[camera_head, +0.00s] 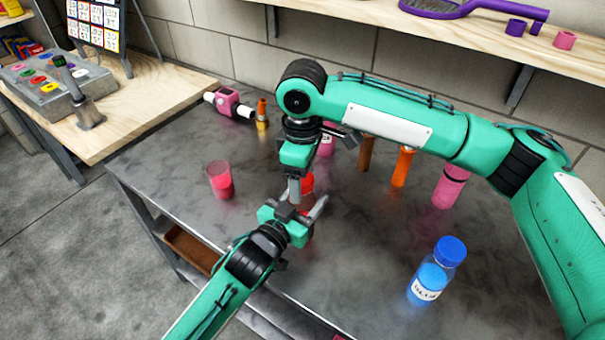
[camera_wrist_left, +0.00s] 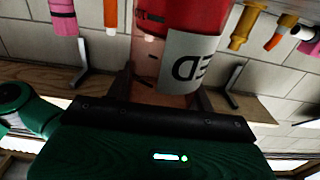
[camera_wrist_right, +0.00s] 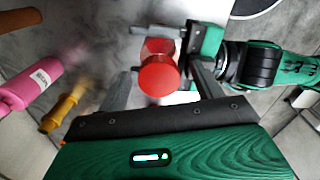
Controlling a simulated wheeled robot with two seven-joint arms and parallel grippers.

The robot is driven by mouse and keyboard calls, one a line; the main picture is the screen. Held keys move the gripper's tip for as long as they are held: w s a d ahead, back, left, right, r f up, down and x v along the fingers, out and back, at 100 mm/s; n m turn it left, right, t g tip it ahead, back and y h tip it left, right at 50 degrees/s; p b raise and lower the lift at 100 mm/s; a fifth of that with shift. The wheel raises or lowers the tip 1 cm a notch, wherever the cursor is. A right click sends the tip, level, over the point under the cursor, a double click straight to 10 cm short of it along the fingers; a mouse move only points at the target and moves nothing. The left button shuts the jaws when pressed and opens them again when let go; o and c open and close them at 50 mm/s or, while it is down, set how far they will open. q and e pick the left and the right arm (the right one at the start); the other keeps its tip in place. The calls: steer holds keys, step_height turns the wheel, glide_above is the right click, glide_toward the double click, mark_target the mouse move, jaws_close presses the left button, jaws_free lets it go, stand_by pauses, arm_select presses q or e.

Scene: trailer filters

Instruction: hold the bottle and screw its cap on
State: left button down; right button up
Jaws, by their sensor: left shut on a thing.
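The red bottle stands mostly hidden behind the grippers in the head view. Its red body and white label (camera_wrist_left: 187,65) show upside down in the left wrist view. My left gripper (camera_head: 302,211) is shut on the bottle from the near side. A red cap (camera_wrist_right: 158,79) sits at the bottle's top in the right wrist view; it also shows in the head view (camera_head: 307,182). I cannot tell how tightly it sits. My right gripper (camera_wrist_right: 162,78) points down from above, its fingers open on either side of the cap with gaps visible.
A pink cup (camera_head: 220,180) stands left on the grey table. Orange (camera_head: 402,167) and pink (camera_head: 449,188) bottles stand behind, under my right arm. The table's left front edge is near.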

step_height(320, 180, up, 12)
stand_by(0.6)
arm_select(q)
steer(key=shift+c, duration=2.3)
jaws_free()
steer(key=shift+s, duration=0.1)
steer(key=b+v, duration=0.1)
steer(key=v, duration=1.2)
steer(key=shift+s+a, duration=0.2)
steer(key=shift+s, duration=0.1)
arm_select(e)
steer(key=shift+f, duration=0.7)
